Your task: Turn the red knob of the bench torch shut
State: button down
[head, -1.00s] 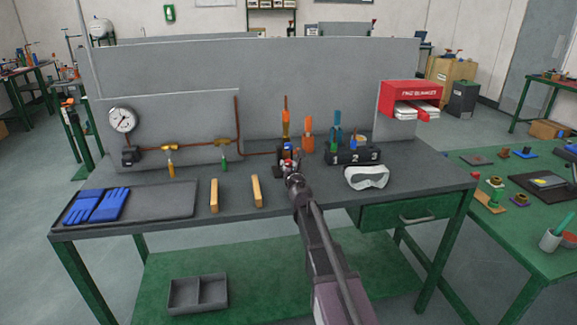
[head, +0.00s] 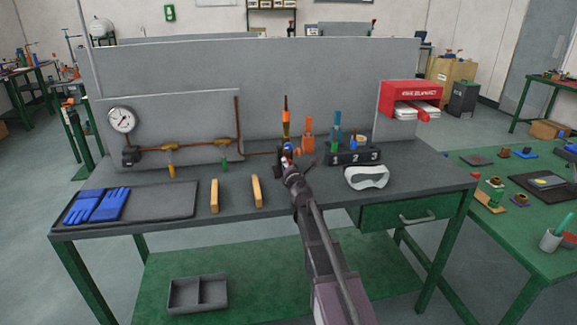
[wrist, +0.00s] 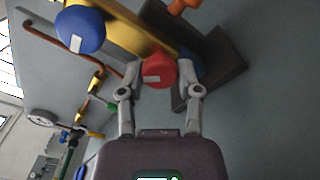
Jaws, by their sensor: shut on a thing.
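The red knob (wrist: 157,74) of the bench torch is between the two fingers of my gripper (wrist: 160,80) in the wrist view. The gripper is shut on it. A white mark shows on the knob's face. A blue knob (wrist: 80,30), also with a white mark, sits up and left of it, near the brass-coloured torch body (wrist: 130,22). In the head view my gripper (head: 290,163) reaches the torch at the back middle of the bench and hides most of the red knob. The blue knob (head: 288,147) shows just above it.
A numbered dark block (head: 354,157) with tools and white goggles (head: 367,178) stand right of my arm. Two wooden bars (head: 214,196) and blue gloves (head: 97,205) lie left. A gauge (head: 122,120) and copper pipe are on the back panel.

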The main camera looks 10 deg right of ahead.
jog(key=m, duration=0.3)
jog(key=shift+w+m, duration=0.1)
jog(key=shift+m, duration=2.3)
jog(key=shift+c, duration=1.5)
grip_release()
jog(key=shift+s, duration=0.2)
jog(key=s, duration=1.1)
jog(key=shift+s, duration=0.4)
